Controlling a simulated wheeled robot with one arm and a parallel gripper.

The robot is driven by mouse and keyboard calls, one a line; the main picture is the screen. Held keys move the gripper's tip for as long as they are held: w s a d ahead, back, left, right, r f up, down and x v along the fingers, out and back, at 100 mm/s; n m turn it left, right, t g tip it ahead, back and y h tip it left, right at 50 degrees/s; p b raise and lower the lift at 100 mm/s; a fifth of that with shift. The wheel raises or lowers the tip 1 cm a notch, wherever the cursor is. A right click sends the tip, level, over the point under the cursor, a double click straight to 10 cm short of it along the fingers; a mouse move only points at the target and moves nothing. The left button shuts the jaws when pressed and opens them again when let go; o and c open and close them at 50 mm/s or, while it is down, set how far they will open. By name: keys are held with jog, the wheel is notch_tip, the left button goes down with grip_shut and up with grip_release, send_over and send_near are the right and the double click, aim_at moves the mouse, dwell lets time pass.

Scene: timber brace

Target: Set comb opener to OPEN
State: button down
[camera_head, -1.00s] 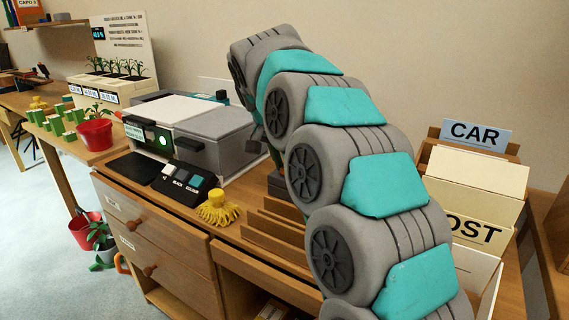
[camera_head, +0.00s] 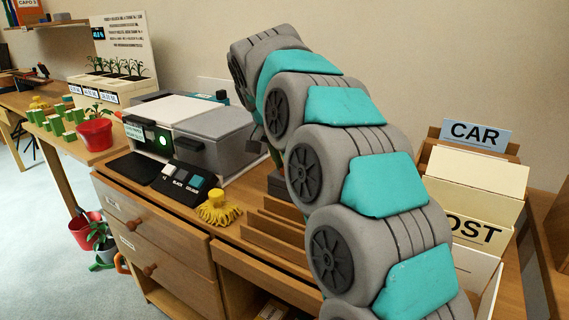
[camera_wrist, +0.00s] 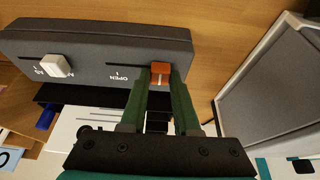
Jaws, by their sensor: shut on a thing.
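The comb opener appears to be the orange slider knob (camera_wrist: 161,69) on the dark grey face of a device (camera_wrist: 95,38) in the wrist view. It sits at the right end of a thin dark slot. The upside-down word OPEN is printed left of the knob, beside the slot. My gripper (camera_wrist: 160,76) has green fingers, one on each side of the knob, and is shut on it. In the head view my arm hides the gripper and this device.
A white knob (camera_wrist: 55,66) sits in another slot on the same device, to the left. A grey panel (camera_wrist: 275,95) stands at the right. In the head view, a printer-like machine (camera_head: 212,127), a yellow brush (camera_head: 217,211) and a card rack (camera_head: 478,178) crowd the desk.

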jog(key=s+d+b, duration=0.2)
jog(key=d, duration=0.1)
jog(key=s+d+b, duration=0.1)
jog(key=shift+d+f, duration=0.1)
jog(key=shift+d, duration=0.15)
jog(key=shift+s+d, duration=0.25)
jog(key=shift+d, duration=0.15)
jog(key=c, duration=0.6)
grip_release()
jog(key=shift+d, duration=0.1)
jog(key=shift+c, duration=0.2)
jog(key=v, duration=0.8)
jog(key=shift+b, duration=0.35)
